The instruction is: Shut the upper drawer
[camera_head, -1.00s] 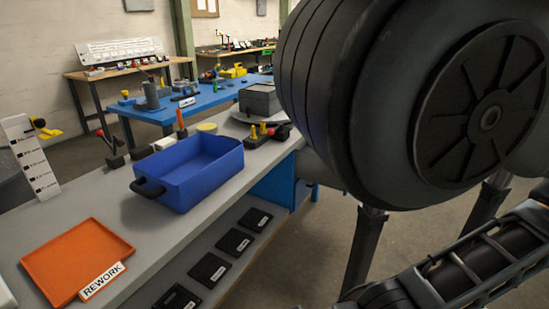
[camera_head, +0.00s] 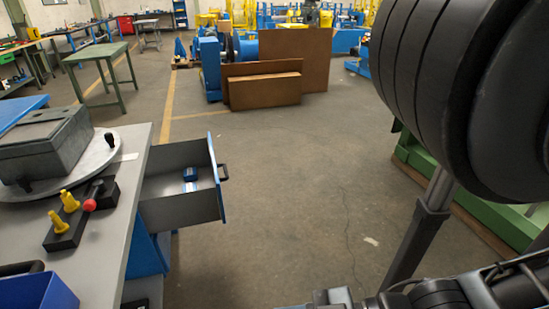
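The upper drawer (camera_head: 182,209) is pulled out from under the right side of the grey workbench (camera_head: 136,185). It has grey walls and a blue-edged front. Its dark handle (camera_head: 222,172) is on the front, facing right. Small blue items (camera_head: 190,180) lie inside it. The blue cabinet (camera_head: 146,256) shows below the drawer; a lower drawer cannot be made out. Parts of my arm show at the bottom right, well to the right of the drawer. My gripper's fingers are not in view.
On the bench are a grey box on a round plate (camera_head: 108,153), a black block with yellow pegs (camera_head: 66,235) and a blue bin (camera_head: 38,290). The floor right of the drawer is clear. Brown panels (camera_head: 278,65) stand farther back, and a green structure (camera_head: 440,190) is at right.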

